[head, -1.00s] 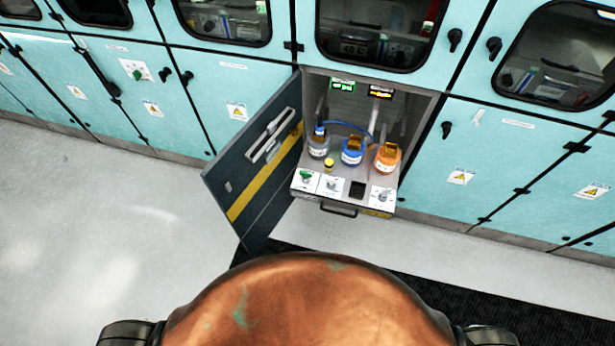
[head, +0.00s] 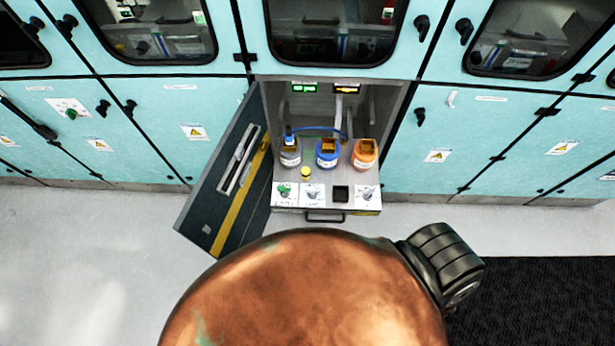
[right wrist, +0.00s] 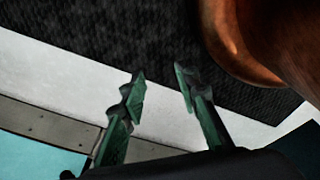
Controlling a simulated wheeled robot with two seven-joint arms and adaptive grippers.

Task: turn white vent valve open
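An open module with a pull-out tray (head: 290,208) stands in the wall of cabinets in the head view. Its front panel carries a green-handled valve (head: 283,190), a white valve (head: 312,192), a dark square (head: 341,194) and a pale valve (head: 367,193). The labels are too small to read, so I cannot tell which one is the vent valve, nor its setting. My right gripper (right wrist: 160,78) shows in the right wrist view, its green fingers apart and empty above the floor, away from the valves. My left gripper is not in view.
Bottles with grey (head: 290,155), blue (head: 327,155) and orange (head: 365,155) tops stand on the tray behind the valves. A yellow-capped item (head: 305,172) is near them. The module's open door (head: 225,180) juts out at left. A black mat (head: 540,300) lies at lower right.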

